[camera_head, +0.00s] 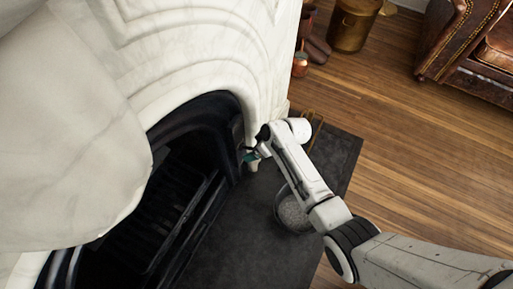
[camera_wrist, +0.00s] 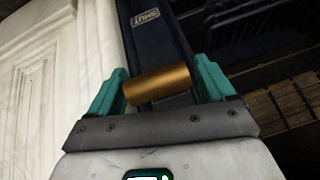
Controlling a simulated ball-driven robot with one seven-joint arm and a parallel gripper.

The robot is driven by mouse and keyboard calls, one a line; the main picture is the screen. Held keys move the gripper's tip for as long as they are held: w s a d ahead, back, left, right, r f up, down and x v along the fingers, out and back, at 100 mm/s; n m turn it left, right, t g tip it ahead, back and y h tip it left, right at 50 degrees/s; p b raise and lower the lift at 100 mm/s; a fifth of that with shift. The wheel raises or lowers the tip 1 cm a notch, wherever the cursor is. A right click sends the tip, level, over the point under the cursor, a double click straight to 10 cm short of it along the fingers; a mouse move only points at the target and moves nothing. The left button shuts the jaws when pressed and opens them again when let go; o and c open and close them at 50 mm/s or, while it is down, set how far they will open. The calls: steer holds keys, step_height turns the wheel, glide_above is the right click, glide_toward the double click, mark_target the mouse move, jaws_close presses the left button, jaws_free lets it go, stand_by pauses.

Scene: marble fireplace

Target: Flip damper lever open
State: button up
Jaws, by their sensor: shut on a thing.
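The damper lever shows as a short brass cylinder (camera_wrist: 160,85) in the wrist view, in front of a dark metal surround (camera_wrist: 160,45). A small plate (camera_wrist: 145,18) on that surround seems to read "SHUT". My gripper (camera_wrist: 158,88) has its teal fingers on either side of the brass cylinder and is shut on it. In the head view my gripper (camera_head: 250,156) is at the right side of the fireplace opening, by the marble leg. The lever cannot be made out there.
The white marble surround (camera_head: 180,55) arches over the black firebox with its grate (camera_head: 150,225). A dark hearth slab (camera_head: 235,235) lies in front. A brass bucket (camera_head: 352,25), copper-coloured vessels (camera_head: 300,65) and a brown leather seat (camera_head: 455,50) stand beyond.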

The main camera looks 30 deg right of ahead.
steer(key=o, duration=1.1)
steer(key=shift+w+a+r, duration=0.2)
steer(key=shift+w+r, duration=0.05)
steer(key=shift+o, duration=1.3)
steer(key=shift+s+f, duration=0.15)
steer(key=p+v, duration=0.3)
steer(key=v, duration=0.7)
steer(key=shift+d+r+p, duration=0.2)
steer(key=shift+r+p, duration=0.1)
steer(key=shift+r, duration=0.05)
steer(key=s+d+r+m+g+h, duration=0.1)
steer(key=s+r+m+h, duration=0.15)
steer(key=s, duration=0.65)
steer(key=s+d+r+m+g+h, duration=0.1)
steer(key=s+d+r+m, duration=0.15)
steer(key=s, duration=0.65)
steer(key=s+d+r+m+g+h, duration=0.15)
steer(key=s+r, duration=0.25)
steer(key=s, duration=0.5)
step_height(320, 180, up, 13)
steer(key=p, duration=1.3)
steer(key=shift+a, duration=0.35)
